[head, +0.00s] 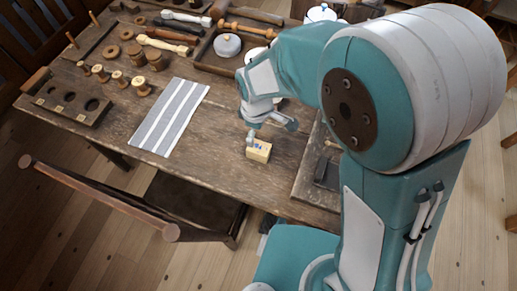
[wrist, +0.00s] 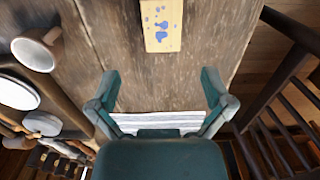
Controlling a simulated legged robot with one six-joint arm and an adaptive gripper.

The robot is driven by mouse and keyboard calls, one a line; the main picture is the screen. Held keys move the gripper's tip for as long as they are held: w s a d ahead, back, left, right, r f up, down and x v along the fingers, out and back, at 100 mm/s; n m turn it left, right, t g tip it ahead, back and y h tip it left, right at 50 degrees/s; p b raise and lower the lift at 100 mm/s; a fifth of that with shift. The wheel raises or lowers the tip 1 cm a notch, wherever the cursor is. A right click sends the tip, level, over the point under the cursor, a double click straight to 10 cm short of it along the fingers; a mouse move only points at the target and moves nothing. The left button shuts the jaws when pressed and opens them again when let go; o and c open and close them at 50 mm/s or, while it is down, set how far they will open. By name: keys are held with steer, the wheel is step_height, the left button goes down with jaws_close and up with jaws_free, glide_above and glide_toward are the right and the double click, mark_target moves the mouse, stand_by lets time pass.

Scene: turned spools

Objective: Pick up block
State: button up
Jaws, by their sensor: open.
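The block (head: 259,151) is pale yellow wood with small blue marks. It rests on the wooden table near the front edge in the head view. In the wrist view the block (wrist: 162,26) lies at the top middle, with blue blotches on its face, cut by the picture's edge. My gripper (head: 252,138) is right beside and above the block in the head view. In the wrist view my gripper (wrist: 160,95) has its two fingers spread wide with nothing between them, and the block lies beyond the fingertips. Whether a finger touches the block I cannot tell.
A striped grey cloth (head: 170,117) lies left of the block. A wooden rack with holes (head: 62,104) and several turned spools (head: 127,70) stand further left. A tray (head: 213,69) with a round grey lidded thing is behind. A chair (head: 190,205) stands at the table's front.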

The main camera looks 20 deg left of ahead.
mark_target(259, 147)
step_height(259, 147, down, 3)
steer(key=shift+f, duration=0.15)
steer(key=f, duration=0.5)
steer(key=shift+s+d+f, duration=0.1)
steer(key=shift+s+d, duration=0.05)
steer(key=shift+d, duration=0.25)
steer(key=c, duration=1.2)
